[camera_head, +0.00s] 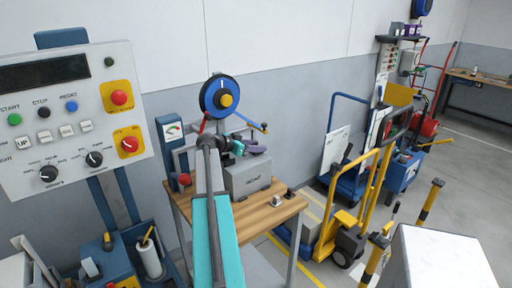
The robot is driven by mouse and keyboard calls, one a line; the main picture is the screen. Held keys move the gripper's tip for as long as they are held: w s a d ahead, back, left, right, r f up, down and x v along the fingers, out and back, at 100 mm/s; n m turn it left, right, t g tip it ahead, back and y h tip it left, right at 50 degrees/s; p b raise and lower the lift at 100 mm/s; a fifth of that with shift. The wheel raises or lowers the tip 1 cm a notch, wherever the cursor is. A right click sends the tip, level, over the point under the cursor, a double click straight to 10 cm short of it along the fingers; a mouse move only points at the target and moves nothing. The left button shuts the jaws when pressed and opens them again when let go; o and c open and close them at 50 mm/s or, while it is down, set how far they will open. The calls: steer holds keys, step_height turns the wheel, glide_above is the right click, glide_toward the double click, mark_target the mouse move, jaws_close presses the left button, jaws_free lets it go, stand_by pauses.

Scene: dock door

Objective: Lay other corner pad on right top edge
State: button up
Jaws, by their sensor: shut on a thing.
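A grey box (249,180) with small dark lettering on its front stands on the wooden-topped table (225,222). My gripper (245,148) is small in the picture, just above the box's top. It is shut on a dark purple piece (257,148), which seems to be a corner pad. The purple piece is over the right part of the box top; I cannot tell whether it touches the box. My arm hides the box's left side, and no other pad on the box can be made out.
A blue reel (221,97) stands behind the table, with a gauge post (173,131) at its left. Small dark items (290,193) lie on the table's right end. A control panel (72,110) fills the upper left. A yellow hand truck (372,190) stands at right.

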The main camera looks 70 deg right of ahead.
steer(key=shift+f, duration=0.2)
steer(key=o, duration=1.3)
steer(key=shift+r, duration=0.25)
steer(key=shift+w+a, duration=0.15)
steer(key=shift+a, duration=0.1)
steer(key=b+v, duration=0.2)
steer(key=v, duration=0.9)
steer(key=shift+w+a+r, duration=0.1)
steer(key=shift+r, duration=0.1)
